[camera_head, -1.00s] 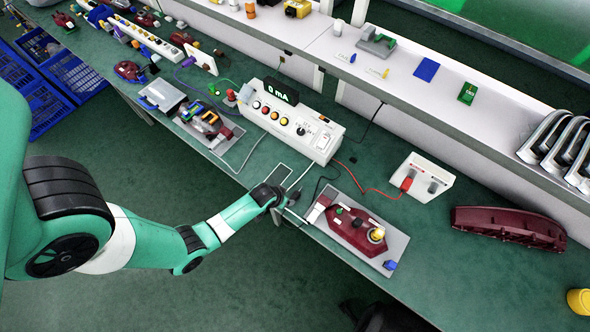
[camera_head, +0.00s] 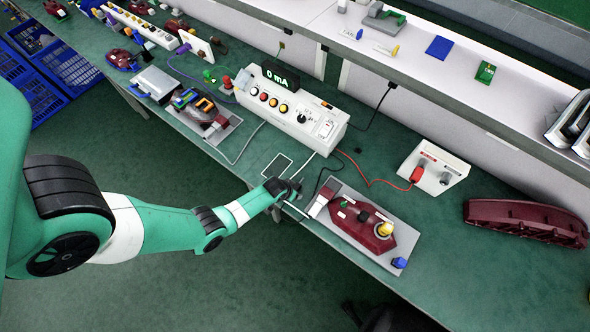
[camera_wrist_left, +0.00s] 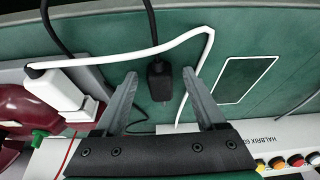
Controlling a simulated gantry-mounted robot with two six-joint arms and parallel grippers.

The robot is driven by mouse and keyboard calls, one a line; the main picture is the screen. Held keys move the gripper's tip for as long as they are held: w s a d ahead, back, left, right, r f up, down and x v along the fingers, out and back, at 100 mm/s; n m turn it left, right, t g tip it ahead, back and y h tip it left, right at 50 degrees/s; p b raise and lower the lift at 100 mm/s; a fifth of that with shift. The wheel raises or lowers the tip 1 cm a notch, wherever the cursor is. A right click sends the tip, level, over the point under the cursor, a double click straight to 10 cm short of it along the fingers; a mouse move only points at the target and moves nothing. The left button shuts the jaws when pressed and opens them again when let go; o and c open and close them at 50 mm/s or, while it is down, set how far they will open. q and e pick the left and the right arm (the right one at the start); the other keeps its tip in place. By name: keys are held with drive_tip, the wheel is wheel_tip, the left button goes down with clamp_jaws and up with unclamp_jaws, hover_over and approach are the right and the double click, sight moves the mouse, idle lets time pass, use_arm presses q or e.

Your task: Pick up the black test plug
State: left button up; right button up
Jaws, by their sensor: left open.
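The black test plug (camera_wrist_left: 160,82) lies on the green bench mat in the left wrist view, with its black cord running up to the top edge. My left gripper (camera_wrist_left: 160,74) is open, with one finger on each side of the plug and visible gaps between. In the head view my left gripper (camera_head: 292,188) is at the bench's front edge and hides the plug. My right gripper is not in view.
A white cable (camera_wrist_left: 110,57) loops across the plug's cord near the fingertips. A white plug (camera_wrist_left: 60,92) and a maroon lamp on a grey fixture (camera_head: 325,208) are close by. The white tester (camera_head: 290,112) stands behind. A white-outlined rectangle (camera_head: 277,166) on the mat is empty.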

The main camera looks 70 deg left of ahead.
use_arm(q)
clamp_jaws()
idle(0.3)
drive_tip(key=shift+r, duration=0.15)
drive_tip(key=shift+r+p, duration=0.25)
drive_tip(key=shift+p, duration=0.05)
wheel_tip(320, 180, up, 2)
drive_tip(key=shift+r+p, duration=0.25)
drive_tip(key=shift+p, duration=0.5)
drive_tip(key=s+d+r+p, duration=0.9)
drive_tip(key=d, duration=0.1)
drive_tip(key=shift+s+d+r, duration=0.15)
drive_tip(key=shift+s+r, duration=0.2)
drive_tip(key=shift+r, duration=0.05)
